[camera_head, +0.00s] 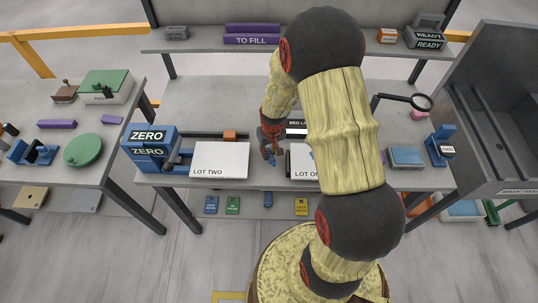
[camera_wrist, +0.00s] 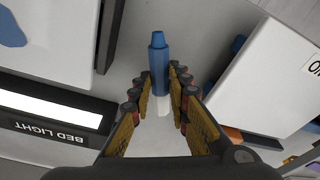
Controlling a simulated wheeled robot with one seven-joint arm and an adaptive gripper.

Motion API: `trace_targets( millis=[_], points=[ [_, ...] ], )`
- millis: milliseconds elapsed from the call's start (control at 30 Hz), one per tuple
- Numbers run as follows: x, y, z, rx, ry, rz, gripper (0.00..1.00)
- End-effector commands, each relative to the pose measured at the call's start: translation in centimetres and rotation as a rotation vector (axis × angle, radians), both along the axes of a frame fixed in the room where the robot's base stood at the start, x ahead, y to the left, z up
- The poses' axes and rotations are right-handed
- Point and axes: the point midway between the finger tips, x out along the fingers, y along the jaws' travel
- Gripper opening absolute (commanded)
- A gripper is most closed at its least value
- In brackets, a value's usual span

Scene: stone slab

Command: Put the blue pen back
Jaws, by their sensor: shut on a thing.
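In the wrist view, the blue pen (camera_wrist: 158,66) lies between my gripper's fingers (camera_wrist: 160,84), with its narrower tip pointing away from the palm. My gripper is shut on it. A paler part shows nearer the palm. In the head view, my gripper (camera_head: 269,148) is above the middle of the grey table, between the white LOT TWO block (camera_head: 221,158) and the LOT ONE block (camera_head: 302,160), which my arm partly covers. The pen is a small blue shape there (camera_head: 272,161). I cannot tell whether it touches the table.
The BED LIGHT panel (camera_wrist: 50,112) is close by at left in the wrist view. A magnifier (camera_head: 420,102) and a light-blue box (camera_head: 405,157) are at right. A purple TO FILL box (camera_head: 251,39) sits on the back shelf.

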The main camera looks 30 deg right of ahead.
Motion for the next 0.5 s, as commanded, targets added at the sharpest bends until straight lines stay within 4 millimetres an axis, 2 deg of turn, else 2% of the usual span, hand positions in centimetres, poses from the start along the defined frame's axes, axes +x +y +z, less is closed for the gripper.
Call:
trace_targets(
  millis=[33,133,500],
  points=[
    [-0.2,0.1,-1.1,0.001,0.005,0.0,0.0],
    [-0.2,0.1,-2.3,0.001,0.004,0.001,0.0],
    [-0.1,0.1,-2.7,0.0,0.002,0.0,0.0]
  ],
)
